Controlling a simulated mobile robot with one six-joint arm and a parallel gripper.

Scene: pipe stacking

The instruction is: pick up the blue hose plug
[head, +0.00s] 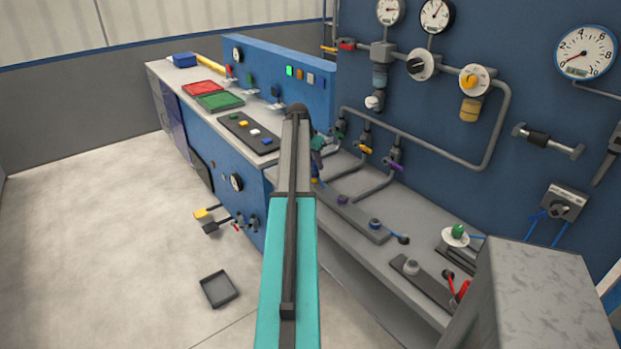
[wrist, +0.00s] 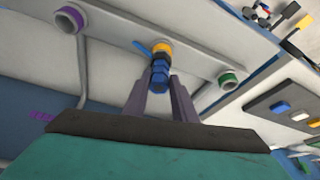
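The blue hose plug (wrist: 160,74) shows in the middle of the wrist view, below a yellow ring (wrist: 161,48) on a grey strip. A thin blue hose piece shows beside that ring. My gripper (wrist: 160,84) has its two dark fingers on either side of the plug's near part. Whether the fingers touch the plug or stand slightly apart is too small to tell. In the head view my gripper (head: 318,144) is mostly hidden behind my own arm, near the wall's valve pipes. The plug cannot be made out clearly there.
A purple ring (wrist: 70,18) and a green ring (wrist: 228,78) flank the yellow one. In the head view, a yellow-handled valve (head: 365,149) and a purple-handled valve (head: 393,165) stand close by. A grey bench (head: 345,185) lies below. Open floor (head: 110,250) is at left.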

